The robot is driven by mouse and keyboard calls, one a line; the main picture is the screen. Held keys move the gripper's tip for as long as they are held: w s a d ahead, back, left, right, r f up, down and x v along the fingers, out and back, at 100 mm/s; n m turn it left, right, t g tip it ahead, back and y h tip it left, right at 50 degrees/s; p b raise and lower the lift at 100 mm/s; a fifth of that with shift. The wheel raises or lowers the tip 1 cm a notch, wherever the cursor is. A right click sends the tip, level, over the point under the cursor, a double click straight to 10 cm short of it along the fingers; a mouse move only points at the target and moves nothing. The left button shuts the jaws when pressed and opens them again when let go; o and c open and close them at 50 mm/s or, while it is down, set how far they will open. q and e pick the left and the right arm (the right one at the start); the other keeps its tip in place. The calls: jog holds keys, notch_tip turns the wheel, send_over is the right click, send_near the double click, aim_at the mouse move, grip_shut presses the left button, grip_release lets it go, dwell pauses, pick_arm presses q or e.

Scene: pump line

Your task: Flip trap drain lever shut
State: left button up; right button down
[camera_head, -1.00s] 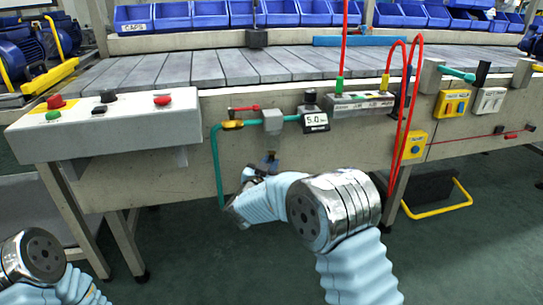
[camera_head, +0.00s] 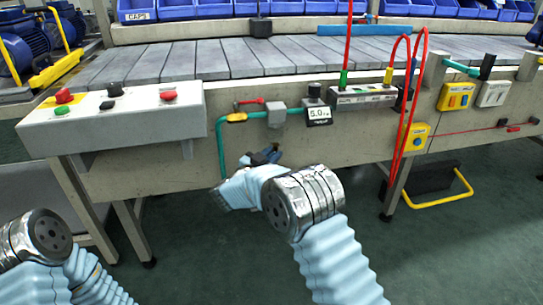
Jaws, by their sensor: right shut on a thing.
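A valve (camera_head: 237,117) with a brass-yellow body sits on a teal pipe (camera_head: 219,150) on the bench front. Its red lever (camera_head: 250,101) lies roughly level above the pipe. A grey block (camera_head: 277,115) is to its right. My right gripper (camera_head: 266,155) is below the valve and block, apart from the red lever. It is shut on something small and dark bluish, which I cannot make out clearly. My right forearm and wrist hide what lies behind them. Of my left arm only links show at the lower left; its gripper is out of view.
A gauge reading 5.0 (camera_head: 319,114) is right of the block, beside a manifold (camera_head: 362,97) with red hoses. A control box (camera_head: 112,115) with buttons projects at left. A slatted conveyor (camera_head: 200,62) runs above. The floor in front is clear.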

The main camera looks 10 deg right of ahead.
jog(key=c, duration=1)
grip_release()
jog(key=shift+w+r, duration=0.1)
jog(key=v, duration=1.4)
